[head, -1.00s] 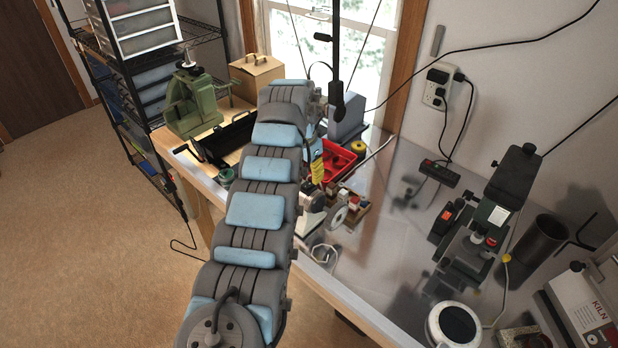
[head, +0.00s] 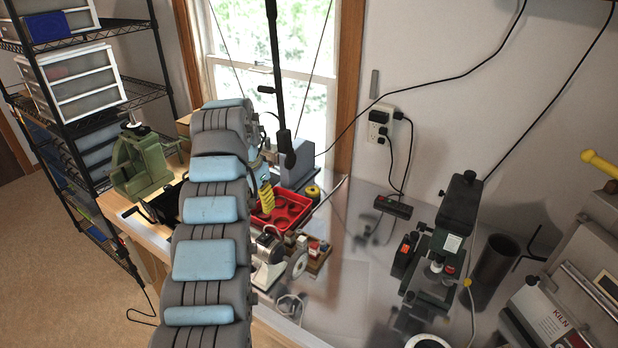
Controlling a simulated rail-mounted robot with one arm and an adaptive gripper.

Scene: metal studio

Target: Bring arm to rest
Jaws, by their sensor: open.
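My arm (head: 205,258), a chain of grey links with light-blue pads, rises from the bottom of the head view to in front of the window. It is raised and bends over at its top, beside the bench. The fingers of my gripper cannot be made out; the far end of the arm is hidden behind its own links. A yellow ribbed piece (head: 266,198) shows just right of the arm, near the red tray; I cannot tell whether it touches either.
The metal bench (head: 350,270) holds a red tray (head: 291,208), a small grinder (head: 268,262), a green-black machine (head: 440,245), a dark cylinder (head: 495,262) and a kiln (head: 555,318). A green vise (head: 138,165) and wire shelving (head: 150,88) stand left.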

